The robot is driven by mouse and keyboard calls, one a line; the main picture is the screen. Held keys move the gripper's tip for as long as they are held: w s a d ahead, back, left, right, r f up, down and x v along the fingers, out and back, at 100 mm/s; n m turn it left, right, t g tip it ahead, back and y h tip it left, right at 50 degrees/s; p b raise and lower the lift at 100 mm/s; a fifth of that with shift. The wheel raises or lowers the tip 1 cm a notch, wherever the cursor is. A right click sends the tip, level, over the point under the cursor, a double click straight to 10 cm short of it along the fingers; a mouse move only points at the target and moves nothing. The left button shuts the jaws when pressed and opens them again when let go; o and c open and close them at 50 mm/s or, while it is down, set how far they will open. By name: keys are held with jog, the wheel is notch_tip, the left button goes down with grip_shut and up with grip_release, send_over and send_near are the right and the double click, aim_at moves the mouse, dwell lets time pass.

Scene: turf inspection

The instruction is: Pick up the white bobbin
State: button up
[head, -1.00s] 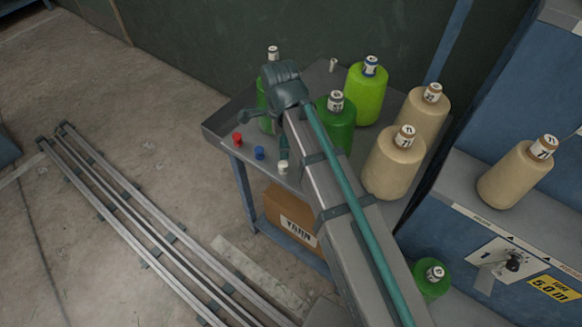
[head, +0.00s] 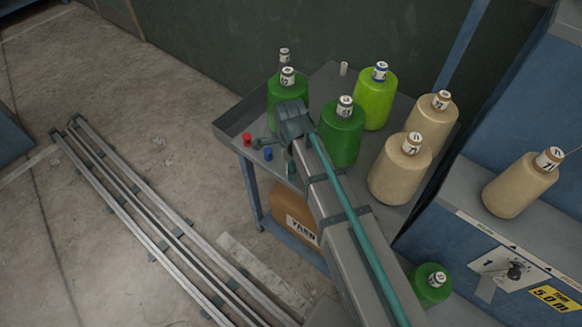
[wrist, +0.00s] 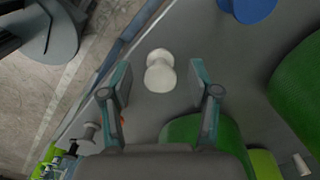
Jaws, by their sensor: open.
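The white bobbin (wrist: 160,72) shows in the wrist view on the grey cart top, close to the cart's edge. My gripper (wrist: 160,82) is open, with one teal-edged finger to each side of the bobbin in that view. Nothing is held, and I cannot tell how far the fingertips are above the cart. In the head view the bobbin is hidden behind my arm, and only part of my gripper shows near the cart's front edge.
A blue bobbin (head: 268,153) and a red bobbin (head: 247,139) stand nearby on the cart (head: 236,117). Green cones (head: 342,135), a lime cone (head: 376,98) and beige cones (head: 400,172) crowd its back and right. A small pale tube (head: 343,68) stands at the back.

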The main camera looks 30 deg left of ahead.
jog(key=shift+f, duration=0.4)
jog(key=c, duration=1)
jog(key=shift+c, duration=0.2)
jog(key=shift+r, duration=0.15)
